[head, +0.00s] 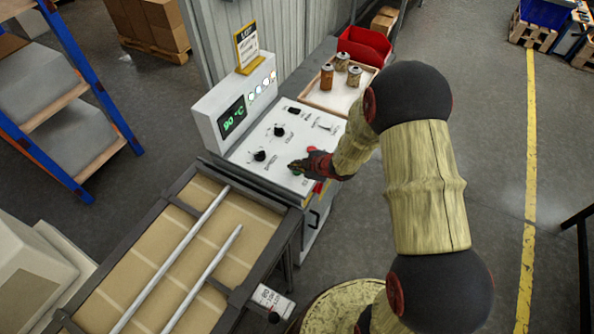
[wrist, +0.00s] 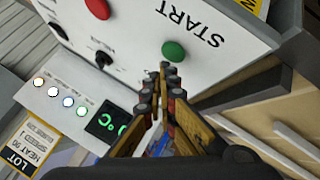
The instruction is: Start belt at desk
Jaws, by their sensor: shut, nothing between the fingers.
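The control desk (head: 245,155) has a white sloped top with black knobs (head: 259,155) and a small switch. The round green button (wrist: 174,51), labelled START, lies just beyond my fingertips in the wrist view. In the head view its green edge (head: 298,173) shows beside my gripper (head: 305,166). My gripper is shut and empty, its fingertips (wrist: 167,78) pointing at the button; I cannot tell whether they touch it. A red button (wrist: 97,8) sits farther along the panel. The belt (head: 150,240) lies at lower left with two pale rods above it.
The desk display (head: 233,117) reads 90 °C, with lit lamps (wrist: 53,91) beside it. A yellow-framed LOT card (head: 247,48) stands on top. A tray (head: 325,97) with three jars and a red bin (head: 363,46) stand behind.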

